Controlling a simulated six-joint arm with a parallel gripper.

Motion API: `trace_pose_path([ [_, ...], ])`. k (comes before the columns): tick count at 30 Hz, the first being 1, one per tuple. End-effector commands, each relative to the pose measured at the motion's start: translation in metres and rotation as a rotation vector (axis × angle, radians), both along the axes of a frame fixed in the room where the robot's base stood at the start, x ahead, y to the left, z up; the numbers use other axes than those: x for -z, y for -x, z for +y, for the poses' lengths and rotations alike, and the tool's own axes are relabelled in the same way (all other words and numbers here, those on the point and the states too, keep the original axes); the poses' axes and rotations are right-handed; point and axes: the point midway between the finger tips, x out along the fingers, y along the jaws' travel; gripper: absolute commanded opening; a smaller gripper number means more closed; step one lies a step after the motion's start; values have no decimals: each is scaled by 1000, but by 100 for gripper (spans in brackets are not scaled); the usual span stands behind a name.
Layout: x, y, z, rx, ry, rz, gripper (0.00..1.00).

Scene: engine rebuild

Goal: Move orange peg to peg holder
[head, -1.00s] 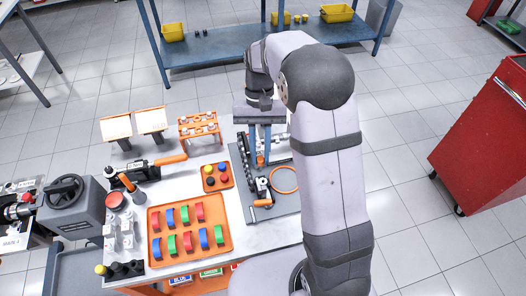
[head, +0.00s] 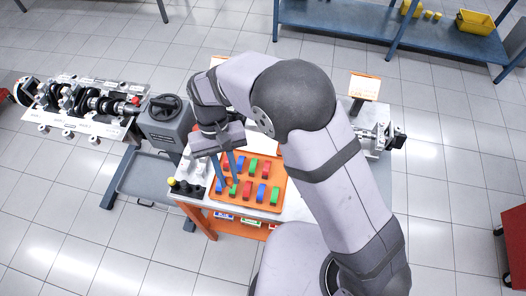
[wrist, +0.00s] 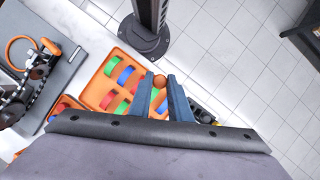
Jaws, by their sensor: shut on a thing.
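My gripper (wrist: 160,84) is shut on the orange peg (wrist: 159,80), whose round top shows between the two blue fingertips in the wrist view. In the head view my gripper (head: 229,181) hangs over the left part of the orange tray; the peg cannot be made out there. The peg holder appears to be the dark block (head: 188,189) at the table's front left corner, with a yellow peg (head: 171,181) at its left end. My gripper is a little to its right in the head view. In the wrist view a finger partly hides the holder.
The orange tray (head: 214,202) holds several red, green and blue curved pieces below my gripper. A grey machine with a black handwheel (head: 165,106) stands to the left. Pale blocks (head: 192,165) stand behind the holder. A dark post (wrist: 150,30) rises near the tray.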

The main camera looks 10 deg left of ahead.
Motion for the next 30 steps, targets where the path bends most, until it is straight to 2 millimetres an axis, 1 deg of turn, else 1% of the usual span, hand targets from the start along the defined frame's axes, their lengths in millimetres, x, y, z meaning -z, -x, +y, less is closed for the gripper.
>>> trace_pose_path([
  [1, 1, 10, 13, -1, 0, 1, 0],
  [4, 7, 21, 38, 59, -1, 1, 0],
  [6, 12, 18, 55, 160, -2, 1, 0],
  [9, 11, 12, 77, 301, -4, -1, 0],
  [12, 9, 7, 94, 439, -2, 0, 0],
  [15, 7, 3, 107, 568, -2, 1, 0],
  [18, 8, 0, 112, 674, -2, 0, 0],
  [21, 9, -2, 114, 744, -1, 0, 0],
  [25, 9, -2, 114, 779, -2, -1, 0],
  [30, 10, -2, 114, 780, -3, -1, 0],
])
